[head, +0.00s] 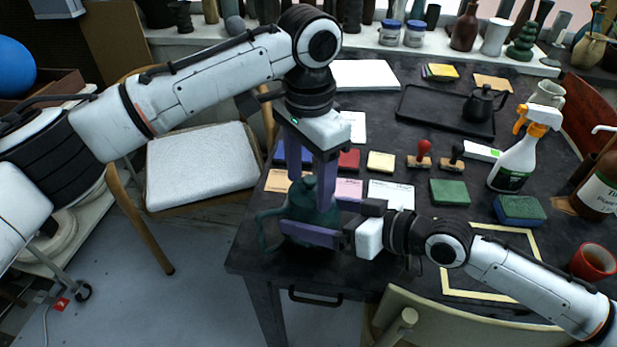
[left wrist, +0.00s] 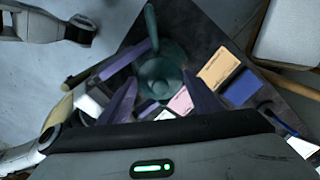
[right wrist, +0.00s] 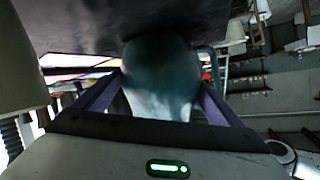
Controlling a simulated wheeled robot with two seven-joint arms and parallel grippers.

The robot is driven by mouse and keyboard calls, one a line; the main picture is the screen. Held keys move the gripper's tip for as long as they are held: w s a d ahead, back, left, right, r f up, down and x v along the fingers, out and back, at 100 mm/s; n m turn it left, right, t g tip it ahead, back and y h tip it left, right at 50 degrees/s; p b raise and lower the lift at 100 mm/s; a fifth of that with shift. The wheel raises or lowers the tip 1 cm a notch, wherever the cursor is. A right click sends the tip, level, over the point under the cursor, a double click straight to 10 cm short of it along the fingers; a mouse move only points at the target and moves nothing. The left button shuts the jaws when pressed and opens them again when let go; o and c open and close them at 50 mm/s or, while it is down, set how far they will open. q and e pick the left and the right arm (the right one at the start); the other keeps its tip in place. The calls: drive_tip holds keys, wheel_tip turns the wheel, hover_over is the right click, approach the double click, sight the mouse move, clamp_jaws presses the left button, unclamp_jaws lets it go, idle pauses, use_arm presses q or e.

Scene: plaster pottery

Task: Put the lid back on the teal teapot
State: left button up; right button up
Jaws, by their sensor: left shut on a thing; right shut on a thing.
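The teal teapot (head: 268,232) is at the near left edge of the black table, partly hidden by both grippers; its body fills the middle of the right wrist view (right wrist: 160,72). My right gripper (head: 308,236) comes in from the right, shut around the teapot's body. My left gripper (head: 309,192) points straight down over the teapot, its purple fingers shut on the teal lid (head: 308,183). The lid also shows from above in the left wrist view (left wrist: 160,86), over the teapot's top. I cannot tell whether it is seated or slightly raised.
Colored blocks and cards, such as a pink card (head: 348,189), lie just right of the teapot. A spray bottle (head: 520,150) and a black tray (head: 425,112) with a dark teapot (head: 484,103) stand farther right. A padded chair (head: 200,165) is left of the table.

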use_arm(q)
drive_tip(key=o, duration=0.7)
drive_tip(key=shift+f, duration=0.3)
use_arm(e)
drive_tip(key=shift+r, duration=0.15)
use_arm(q)
drive_tip(key=shift+o, duration=0.6)
drive_tip(key=shift+r, duration=0.25)
drive_tip(key=shift+r, duration=1.95)
drive_tip(key=c, duration=1.4)
drive_tip(key=shift+o, duration=0.2)
drive_tip(key=shift+f, duration=0.1)
drive_tip(key=shift+r, duration=2.05)
drive_tip(key=o, duration=0.6)
